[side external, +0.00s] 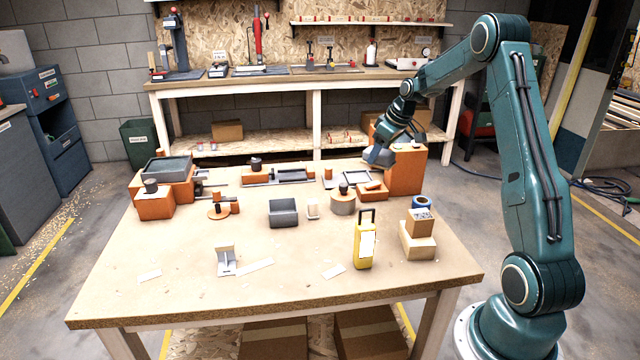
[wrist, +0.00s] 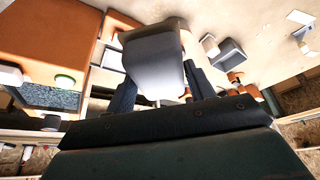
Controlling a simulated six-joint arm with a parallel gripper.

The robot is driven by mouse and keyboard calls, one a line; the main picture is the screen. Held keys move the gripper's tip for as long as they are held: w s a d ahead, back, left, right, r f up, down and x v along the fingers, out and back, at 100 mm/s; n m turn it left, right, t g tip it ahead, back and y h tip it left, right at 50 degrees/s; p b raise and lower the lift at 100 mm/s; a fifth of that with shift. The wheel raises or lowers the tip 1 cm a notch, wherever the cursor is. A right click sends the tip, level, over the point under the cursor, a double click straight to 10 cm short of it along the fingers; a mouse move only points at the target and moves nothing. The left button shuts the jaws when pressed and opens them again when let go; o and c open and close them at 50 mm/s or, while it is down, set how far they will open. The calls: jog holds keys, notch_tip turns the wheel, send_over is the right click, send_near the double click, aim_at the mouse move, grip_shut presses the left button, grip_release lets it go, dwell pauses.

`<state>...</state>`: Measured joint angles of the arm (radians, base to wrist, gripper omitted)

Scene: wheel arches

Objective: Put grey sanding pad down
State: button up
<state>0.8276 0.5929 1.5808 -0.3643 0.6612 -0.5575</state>
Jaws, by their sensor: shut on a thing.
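In the wrist view the grey sanding pad (wrist: 155,62) sits between my two fingers, a smooth grey block with a rounded end. My gripper (wrist: 160,85) is shut on it. In the side external view my gripper (side external: 381,152) hangs over the table's back right, beside the tall orange block (side external: 407,172). The grey pad (side external: 379,157) shows small at its lower end there. It appears raised above the table; the exact gap below it is hard to tell.
A grey open bin (side external: 283,212) stands mid-table. A round grey block with a black knob (side external: 343,200) and a low orange block (side external: 372,191) are near the gripper. A yellow bottle-like tool (side external: 364,245) and stacked boxes (side external: 417,240) stand nearer.

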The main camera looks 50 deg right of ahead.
notch_tip(320, 180, down, 13)
jog(key=shift+r, duration=0.2)
jog(key=shift+f, duration=0.1)
jog(key=shift+f, duration=2.05)
jog(key=shift+f, duration=0.15)
jog(key=o, duration=1)
jog(key=shift+c, duration=0.2)
jog(key=v, duration=1.2)
